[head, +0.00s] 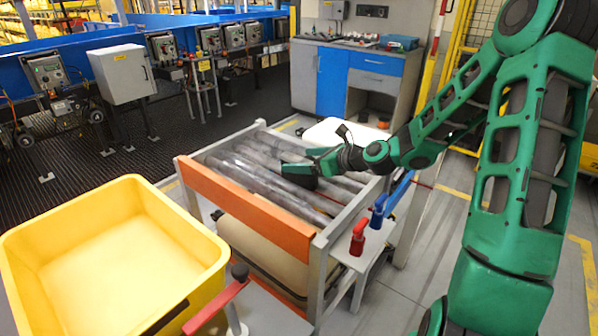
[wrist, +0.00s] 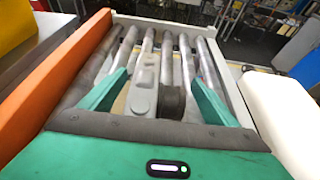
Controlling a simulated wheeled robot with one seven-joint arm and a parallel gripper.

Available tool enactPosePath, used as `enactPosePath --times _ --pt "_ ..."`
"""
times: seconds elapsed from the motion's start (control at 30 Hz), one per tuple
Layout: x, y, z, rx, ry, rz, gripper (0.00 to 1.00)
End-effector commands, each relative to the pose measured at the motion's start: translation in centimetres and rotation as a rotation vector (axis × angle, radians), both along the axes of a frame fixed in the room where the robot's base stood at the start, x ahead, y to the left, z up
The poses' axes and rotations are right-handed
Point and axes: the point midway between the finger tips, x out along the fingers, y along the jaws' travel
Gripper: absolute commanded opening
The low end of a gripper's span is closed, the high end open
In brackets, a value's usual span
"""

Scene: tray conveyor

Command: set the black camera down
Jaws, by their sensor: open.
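My gripper (wrist: 158,77) is open, with one green finger on each side of the camera. It also shows in the head view (head: 298,166), low over the rollers.
An orange rail (head: 240,208) borders the rollers on the near side. A yellow bin (head: 205,268) stands at the lower left. Red (head: 358,238) and blue (head: 378,210) handles stand at the conveyor's right end. A white tray (head: 345,133) lies beyond the rollers.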

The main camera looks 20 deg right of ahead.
Motion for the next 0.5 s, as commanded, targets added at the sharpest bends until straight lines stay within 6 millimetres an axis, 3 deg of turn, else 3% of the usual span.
enactPosePath --times 0.13,0.4,0.5 --pt "-0.01 -0.01 0.02 0.000 0.000 0.000 0.83" --pt "-0.03 -0.02 0.02 0.000 0.000 0.000 0.21" --pt "0.00 0.01 0.11 0.000 -0.002 0.000 0.16"
